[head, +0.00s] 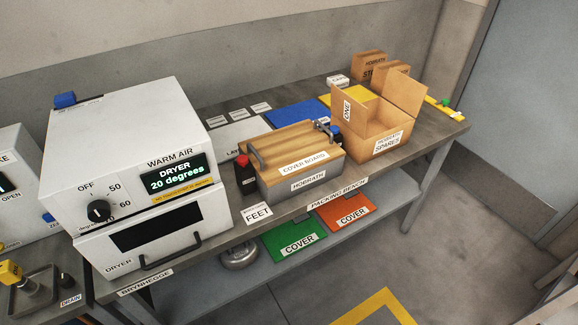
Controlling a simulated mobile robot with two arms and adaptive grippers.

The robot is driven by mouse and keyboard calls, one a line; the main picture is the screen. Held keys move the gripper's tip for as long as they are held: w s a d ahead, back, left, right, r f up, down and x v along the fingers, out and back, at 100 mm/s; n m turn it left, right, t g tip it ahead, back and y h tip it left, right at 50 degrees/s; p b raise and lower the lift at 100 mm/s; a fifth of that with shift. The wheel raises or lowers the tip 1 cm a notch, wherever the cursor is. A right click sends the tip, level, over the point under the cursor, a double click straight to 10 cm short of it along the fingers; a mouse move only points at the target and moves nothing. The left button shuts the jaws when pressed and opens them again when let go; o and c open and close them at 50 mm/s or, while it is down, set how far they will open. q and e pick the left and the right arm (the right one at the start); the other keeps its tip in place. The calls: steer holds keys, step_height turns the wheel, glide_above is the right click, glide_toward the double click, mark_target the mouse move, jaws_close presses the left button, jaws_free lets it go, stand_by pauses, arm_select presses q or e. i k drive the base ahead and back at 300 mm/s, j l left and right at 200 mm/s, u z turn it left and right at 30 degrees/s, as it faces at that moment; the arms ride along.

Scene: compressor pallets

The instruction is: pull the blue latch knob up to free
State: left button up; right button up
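Several blue parts are in the head view, and I cannot tell for sure which is the latch knob. A small blue knob (48,217) sits on the right side of the white machine marked OPEN, at the left edge. A blue block-like part (65,99) sits on the top left back edge of the white dryer (128,140). Neither of my grippers is in view.
The packing bench (226,206) holds the dryer, a red-capped dark bottle (245,172), the cover board box (300,162) and an open cardboard box (370,140). Green (290,240) and orange (345,212) covers lie on the lower shelf. The floor at right is clear.

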mark_target(335, 129)
steer(key=i+l+z, duration=0.2)
steer(key=i+l, duration=0.7)
